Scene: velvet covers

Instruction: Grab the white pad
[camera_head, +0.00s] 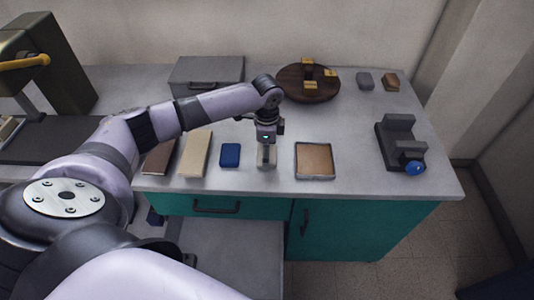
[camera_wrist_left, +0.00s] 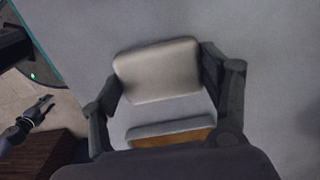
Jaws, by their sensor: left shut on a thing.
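My left gripper (camera_head: 267,160) reaches down over the front of the grey tabletop, between the blue pad and the shallow tray. In the left wrist view its two dark fingers (camera_wrist_left: 165,95) stand on either side of the white pad (camera_wrist_left: 157,70), and it is shut on it. The pad is pale, with rounded corners. In the head view it is mostly hidden by the gripper. A dark gripper-like part (camera_wrist_left: 28,120) above the floor in the left wrist view looks like my right gripper; its jaws are too small to tell.
A blue pad (camera_head: 230,155), a cream slab (camera_head: 195,155) and a brown slab (camera_head: 159,157) lie left of the gripper. A shallow tray (camera_head: 298,160) lies right. A grey box (camera_head: 207,68), a round wooden board (camera_head: 290,82) and a dark device (camera_head: 397,130) stand farther off.

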